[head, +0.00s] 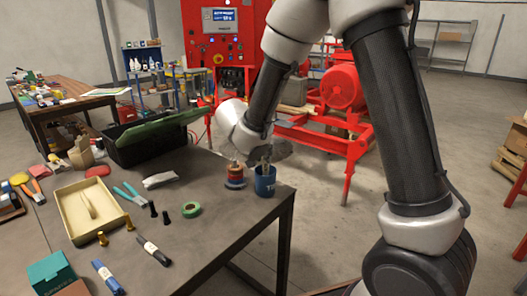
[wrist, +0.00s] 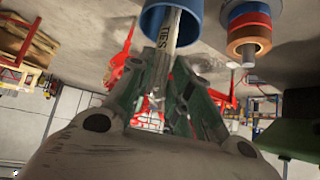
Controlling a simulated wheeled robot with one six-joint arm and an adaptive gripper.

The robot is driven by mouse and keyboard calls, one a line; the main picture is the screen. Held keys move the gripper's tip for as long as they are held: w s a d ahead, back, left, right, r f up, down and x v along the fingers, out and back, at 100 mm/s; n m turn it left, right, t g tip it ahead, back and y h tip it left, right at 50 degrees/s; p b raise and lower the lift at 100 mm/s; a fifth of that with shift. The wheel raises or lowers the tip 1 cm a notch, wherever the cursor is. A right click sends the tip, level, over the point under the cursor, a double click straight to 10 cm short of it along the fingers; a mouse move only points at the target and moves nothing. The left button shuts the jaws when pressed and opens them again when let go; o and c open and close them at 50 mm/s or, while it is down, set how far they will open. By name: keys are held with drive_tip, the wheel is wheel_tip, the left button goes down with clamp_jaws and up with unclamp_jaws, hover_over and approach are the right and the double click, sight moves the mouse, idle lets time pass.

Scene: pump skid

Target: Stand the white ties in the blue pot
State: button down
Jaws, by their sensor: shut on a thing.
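The blue pot (head: 265,183) stands upright near the right corner of the dark table. It also shows at the top of the wrist view (wrist: 193,22). The white ties (wrist: 168,32) are a narrow pale bundle with a dark "TIES" label. My gripper (wrist: 158,85) is shut on the ties just outside the pot's mouth. In the wrist view the bundle's far end reaches inside the pot's rim. How deep it goes is hidden. In the head view my gripper (head: 263,158) is right above the pot, and the bundle is mostly hidden.
A stack of tape rolls on a post (head: 235,177) stands close left of the pot. A black crate (head: 145,145) stands behind.

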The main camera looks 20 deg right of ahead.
drive_tip(key=c, duration=1.2)
unclamp_jaws()
drive_tip(key=shift+c, duration=0.2)
drive_tip(key=v, duration=1.2)
